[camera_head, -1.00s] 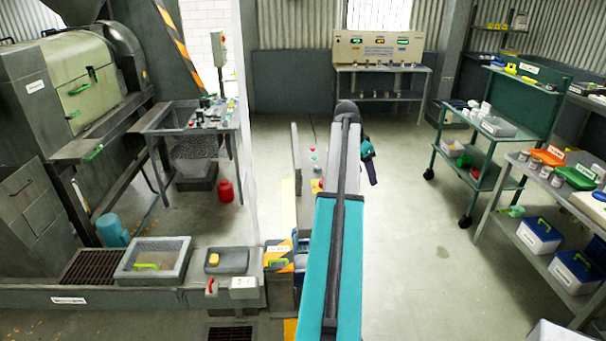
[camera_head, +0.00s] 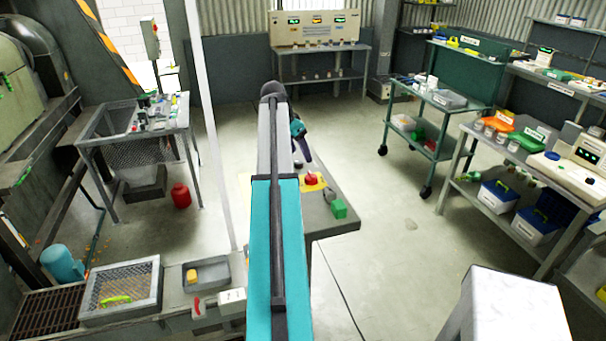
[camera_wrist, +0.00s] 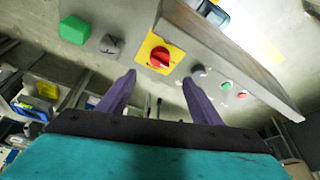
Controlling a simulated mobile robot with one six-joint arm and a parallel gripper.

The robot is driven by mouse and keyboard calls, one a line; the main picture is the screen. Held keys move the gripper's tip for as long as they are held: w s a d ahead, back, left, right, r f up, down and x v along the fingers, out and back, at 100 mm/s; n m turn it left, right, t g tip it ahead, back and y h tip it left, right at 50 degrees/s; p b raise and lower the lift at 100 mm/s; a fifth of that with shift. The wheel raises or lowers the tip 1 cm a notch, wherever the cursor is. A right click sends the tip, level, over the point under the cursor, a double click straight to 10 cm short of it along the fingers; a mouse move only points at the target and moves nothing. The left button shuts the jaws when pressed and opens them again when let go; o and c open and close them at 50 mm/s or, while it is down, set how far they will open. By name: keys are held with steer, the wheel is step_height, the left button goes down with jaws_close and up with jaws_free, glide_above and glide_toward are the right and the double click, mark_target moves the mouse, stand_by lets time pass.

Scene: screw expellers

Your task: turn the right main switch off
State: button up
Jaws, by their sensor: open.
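A red rotary switch (camera_wrist: 160,57) on a yellow square plate (camera_wrist: 149,44) sits on a grey panel. It also shows in the head view (camera_head: 311,180), just below my gripper (camera_head: 301,147). In the wrist view my gripper (camera_wrist: 159,77) is open, its two purple fingers apart and nothing between them. The switch lies just beyond the fingertips, roughly centred between them. I see no contact. Whether this is the right one of several main switches cannot be told.
Beside the switch are a green block (camera_wrist: 74,29), a grey knob (camera_wrist: 110,43) and small green and red buttons (camera_wrist: 226,86). A white-topped stand (camera_head: 513,305) is at front right. A teal trolley (camera_head: 440,100) stands right, with clear floor between.

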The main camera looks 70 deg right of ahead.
mark_target(310, 175)
steer(key=shift+w, duration=0.1)
stand_by(0.3)
steer(key=shift+p+x, duration=2.7)
steer(key=shift+x, duration=4.25)
steer(key=c, duration=1)
steer(key=shift+a, duration=0.1)
steer(key=shift+c, duration=0.2)
